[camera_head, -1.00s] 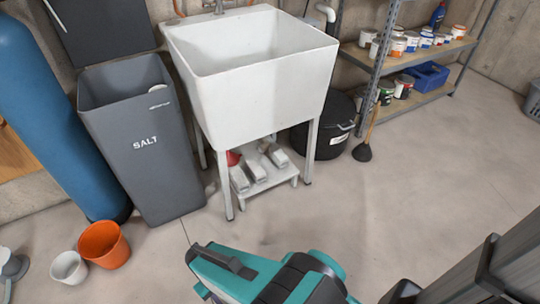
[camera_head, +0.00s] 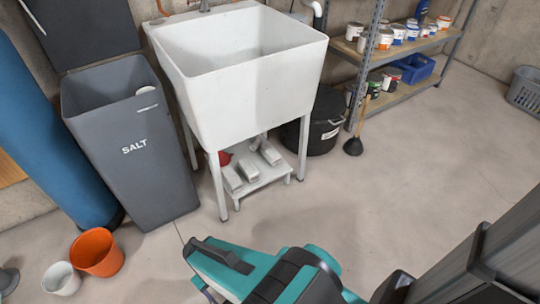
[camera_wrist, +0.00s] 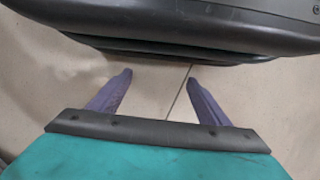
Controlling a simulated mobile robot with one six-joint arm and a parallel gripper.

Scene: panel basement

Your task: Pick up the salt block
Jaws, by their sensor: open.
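Several pale grey blocks (camera_head: 249,170) lie side by side on a low white stand (camera_head: 262,183) under the white utility sink. They look like salt blocks, but I cannot tell them apart at this size. My gripper (camera_wrist: 158,76) is open and empty in the wrist view, its two purple fingers spread above bare concrete floor. In the head view the teal wrist shows at the bottom, in front of the sink and well apart from the blocks. No block shows in the wrist view.
The sink (camera_head: 245,75) and its legs stand over the blocks. A grey SALT bin (camera_head: 134,170), an orange bucket (camera_head: 97,254) and a white bucket (camera_head: 62,279) are left. A plunger (camera_head: 354,146) and black tub (camera_head: 322,135) stand right of the sink. Floor in front is clear.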

